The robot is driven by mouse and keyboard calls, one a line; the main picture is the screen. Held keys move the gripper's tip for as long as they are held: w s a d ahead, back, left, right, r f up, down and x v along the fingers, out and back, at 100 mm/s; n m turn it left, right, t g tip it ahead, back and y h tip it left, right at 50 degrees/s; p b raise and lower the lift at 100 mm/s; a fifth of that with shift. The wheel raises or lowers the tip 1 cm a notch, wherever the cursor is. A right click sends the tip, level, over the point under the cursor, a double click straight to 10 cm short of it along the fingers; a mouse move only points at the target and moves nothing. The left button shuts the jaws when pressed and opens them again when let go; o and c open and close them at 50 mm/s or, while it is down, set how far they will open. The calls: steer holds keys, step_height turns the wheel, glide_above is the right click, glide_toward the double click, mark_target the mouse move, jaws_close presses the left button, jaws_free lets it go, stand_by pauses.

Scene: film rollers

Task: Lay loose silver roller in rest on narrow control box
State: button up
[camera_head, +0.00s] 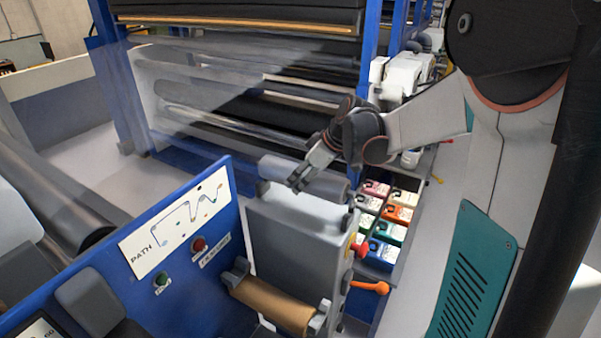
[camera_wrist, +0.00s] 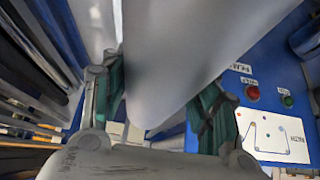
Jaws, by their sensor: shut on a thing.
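The silver roller (camera_head: 334,187) lies across, above the top of the narrow grey control box (camera_head: 290,240) in the head view. My gripper (camera_head: 303,178) comes down from the right and is shut on the roller near its middle. In the wrist view the roller (camera_wrist: 185,50) fills the space between the green-padded fingers of my gripper (camera_wrist: 158,105).
A tan roller (camera_head: 272,302) lies in a grey holder at the front of the box. A blue panel (camera_head: 190,240) with red and green buttons stands to the left. Several coloured cartridges (camera_head: 388,225) sit right of the box. Large machine rollers (camera_head: 240,105) stand behind.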

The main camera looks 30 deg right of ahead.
steer(key=shift+w+f+b, duration=0.2)
steer(key=shift+f+b, duration=0.35)
steer(key=shift+f, duration=0.65)
steer(key=shift+s+f+b, duration=0.15)
steer(key=shift+f+b, duration=0.35)
steer(key=shift+f, duration=0.15)
steer(key=shift+f+b, duration=0.35)
steer(key=shift+f, duration=0.1)
steer(key=shift+f+b, duration=0.9)
steer(key=shift+b, duration=0.05)
steer(key=o, duration=1.6)
steer(key=shift+r, duration=0.1)
